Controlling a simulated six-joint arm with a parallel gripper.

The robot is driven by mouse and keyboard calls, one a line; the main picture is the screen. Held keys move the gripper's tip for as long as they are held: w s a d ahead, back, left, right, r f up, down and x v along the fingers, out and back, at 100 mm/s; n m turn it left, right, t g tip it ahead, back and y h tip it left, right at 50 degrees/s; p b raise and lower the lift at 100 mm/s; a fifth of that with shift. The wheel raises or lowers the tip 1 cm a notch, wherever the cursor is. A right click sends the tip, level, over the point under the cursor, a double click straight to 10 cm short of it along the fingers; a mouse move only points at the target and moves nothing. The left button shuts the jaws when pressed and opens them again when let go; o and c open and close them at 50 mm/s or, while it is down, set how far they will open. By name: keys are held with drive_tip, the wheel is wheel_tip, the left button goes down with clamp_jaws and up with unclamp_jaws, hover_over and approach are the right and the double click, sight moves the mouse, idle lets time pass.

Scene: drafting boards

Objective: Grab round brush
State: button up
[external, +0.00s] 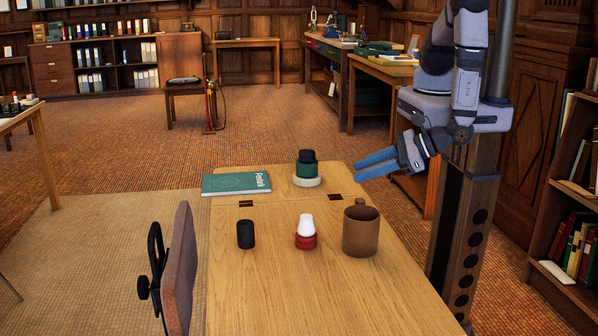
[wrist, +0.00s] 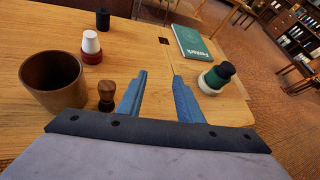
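A small round brush with a brown wooden handle (wrist: 106,96) stands on the desk in the wrist view, left of my fingers and beside the brown mug (wrist: 55,80). My gripper (external: 357,171) is open and empty, above the desk's right edge. Its blue fingers (wrist: 160,76) are apart with bare wood between them, not touching the brush.
A white-and-red piece (external: 306,233) and a black cylinder (external: 246,234) stand left of the mug. A green-and-black piece on a white base (external: 307,170) and a green book (external: 236,184) lie at the desk's far end. The desk's front is clear.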

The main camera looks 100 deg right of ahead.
drive_tip(key=s+a+f+n+y, duration=0.1)
drive_tip(key=a+n, duration=0.1)
drive_tip(key=s+a+f+n+t+y, duration=0.1)
drive_tip(key=a+n+y, duration=0.1)
drive_tip(key=s+a+f+n+t+y, duration=0.1)
drive_tip(key=a+f, duration=0.1)
drive_tip(key=shift+s+a+n+y+b, duration=0.15)
drive_tip(key=shift+a+n+y+b, duration=0.15)
drive_tip(key=shift+a+n+b, duration=0.1)
wheel_tip(320, 180, down, 3)
drive_tip(key=t+b, duration=0.1)
drive_tip(key=t+y+b, duration=0.1)
drive_tip(key=shift+s+r+m+y+b, duration=0.1)
drive_tip(key=shift+r+m+y+b, duration=0.05)
drive_tip(key=shift+m+y+b, duration=0.15)
drive_tip(key=shift+d+f+m+t+y+b, duration=0.4)
drive_tip(key=shift+t+y+b, duration=0.25)
drive_tip(key=shift+t, duration=0.15)
drive_tip(key=shift+s+r+m+t+y, duration=0.1)
drive_tip(key=shift+s+m+t+y, duration=0.1)
drive_tip(key=shift+m+t+y, duration=0.15)
drive_tip(key=shift+w+a, duration=0.15)
drive_tip(key=shift+w, duration=0.95)
